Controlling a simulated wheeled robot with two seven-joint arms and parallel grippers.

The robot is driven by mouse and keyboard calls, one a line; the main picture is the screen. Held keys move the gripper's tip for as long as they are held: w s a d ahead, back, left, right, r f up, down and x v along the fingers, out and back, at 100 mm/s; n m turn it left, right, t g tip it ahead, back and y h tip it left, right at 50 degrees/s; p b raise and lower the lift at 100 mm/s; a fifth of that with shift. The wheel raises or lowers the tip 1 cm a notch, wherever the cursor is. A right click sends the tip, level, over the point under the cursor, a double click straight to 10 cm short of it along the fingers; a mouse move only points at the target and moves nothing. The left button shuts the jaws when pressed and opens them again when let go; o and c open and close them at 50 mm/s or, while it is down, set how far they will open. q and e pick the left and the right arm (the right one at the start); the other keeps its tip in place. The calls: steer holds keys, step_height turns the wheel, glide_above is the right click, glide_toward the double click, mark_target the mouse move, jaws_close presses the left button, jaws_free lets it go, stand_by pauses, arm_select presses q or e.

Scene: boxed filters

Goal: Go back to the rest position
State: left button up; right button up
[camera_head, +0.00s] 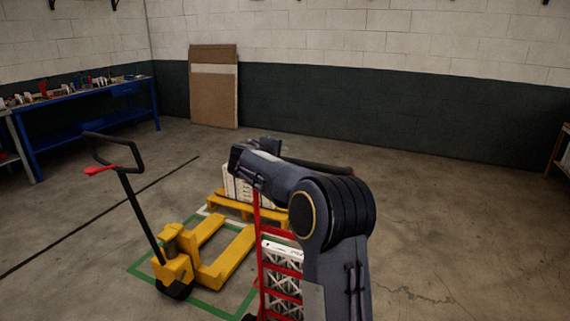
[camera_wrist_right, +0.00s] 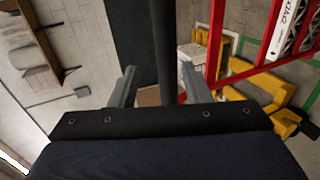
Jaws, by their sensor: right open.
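My right arm rises from the bottom of the head view and bends toward the left. Its gripper shows in the right wrist view (camera_wrist_right: 158,68), with two grey fingers apart and open. A black bar (camera_wrist_right: 164,45) runs through the view between the fingers; I cannot tell whether they touch it. A red hand truck (camera_head: 280,263) stands below my arm, with boxed filters (camera_head: 283,284) behind its frame. The red frame also shows in the right wrist view (camera_wrist_right: 215,50). My left gripper is not in view.
A yellow pallet jack (camera_head: 180,262) with a black handle stands at the left inside a green floor outline. A small yellow pallet (camera_head: 232,208) carries white boxes (camera_head: 236,189). A blue workbench (camera_head: 85,103) and brown boards (camera_head: 213,100) stand by the walls. Floor at right is clear.

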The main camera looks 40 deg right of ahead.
steer(key=shift+s+a+r, duration=0.2)
steer(key=shift+s+a, duration=0.1)
steer(key=shift+a, duration=0.25)
steer(key=s+a+f+m+y, duration=0.2)
steer(key=s+a+f+y, duration=0.3)
steer(key=s+a, duration=0.6)
steer(key=s+a+f+m+y, duration=0.2)
steer(key=s+a+f+y, duration=0.3)
steer(key=s+a, duration=0.7)
steer(key=s+a+f+m+y, duration=0.2)
steer(key=s+a+f+y, duration=0.3)
steer(key=s+a, duration=0.6)
steer(key=shift+s+a+y, duration=0.15)
steer(key=shift+a+y, duration=0.4)
steer(key=shift+y, duration=0.15)
steer(key=shift+c, duration=0.7)
steer(key=shift+d, duration=0.1)
